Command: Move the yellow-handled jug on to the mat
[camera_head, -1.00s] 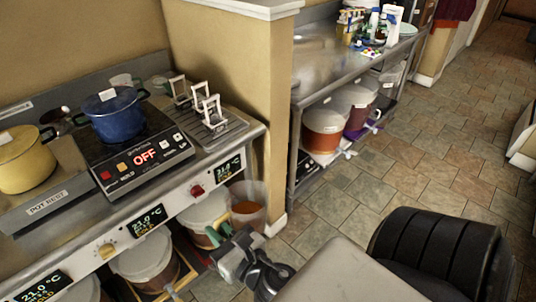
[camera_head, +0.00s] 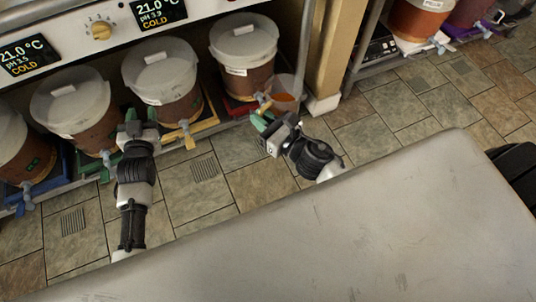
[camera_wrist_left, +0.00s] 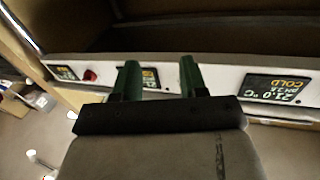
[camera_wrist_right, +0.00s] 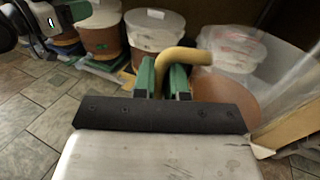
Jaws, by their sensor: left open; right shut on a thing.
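The jug (camera_head: 285,92) is clear-walled with orange-brown liquid and stands low beside the rightmost bucket, near the post. Its yellow handle (camera_head: 264,104) points toward me. My right gripper (camera_head: 262,118) is shut on that handle. In the right wrist view the handle (camera_wrist_right: 185,55) rises between the green fingers, and the see-through jug wall (camera_wrist_right: 270,75) is at right. My left gripper (camera_head: 130,118) is open and empty in front of the buckets; its fingers (camera_wrist_left: 160,80) stand apart in the left wrist view. I cannot tell which mat is meant.
Several lidded buckets with taps, such as this one (camera_head: 165,75), stand under the counter (camera_head: 60,18). Coloured bases lie under them, including a red one (camera_head: 238,106). The tiled floor (camera_head: 205,190) in front is clear. A post (camera_head: 325,60) stands right of the jug.

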